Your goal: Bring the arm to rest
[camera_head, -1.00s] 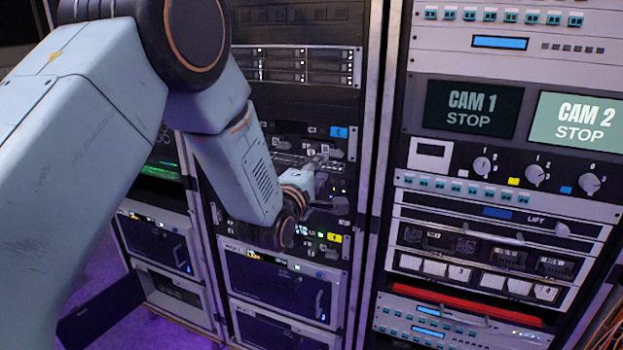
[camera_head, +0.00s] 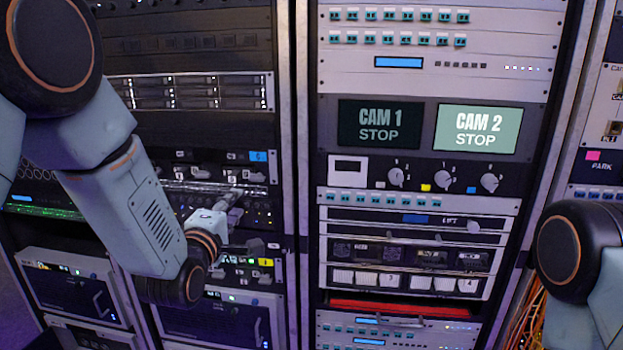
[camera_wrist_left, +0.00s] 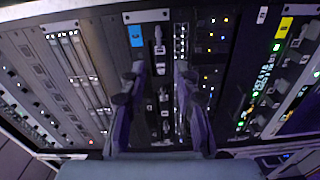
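My left arm comes in from the left in the head view. My left gripper (camera_head: 238,218) is in front of the left rack, by a dark panel with a blue tag (camera_head: 258,156) and a yellow tag (camera_head: 265,262). In the left wrist view the gripper's two fingers (camera_wrist_left: 159,70) are apart with nothing between them. Behind them is a dark strip with small switches or connectors (camera_wrist_left: 160,48). I cannot tell whether the fingers touch the panel. Part of my right arm shows at the right edge of the head view; its gripper is out of view.
The middle rack holds the CAM 1 screen (camera_head: 380,125), the CAM 2 screen (camera_head: 479,131), rotary knobs (camera_head: 443,179), a LIFT panel (camera_head: 447,222) and a red bar (camera_head: 400,310). Orange cables (camera_head: 523,325) hang at lower right. Drawer-like units with handles (camera_head: 215,318) are at lower left.

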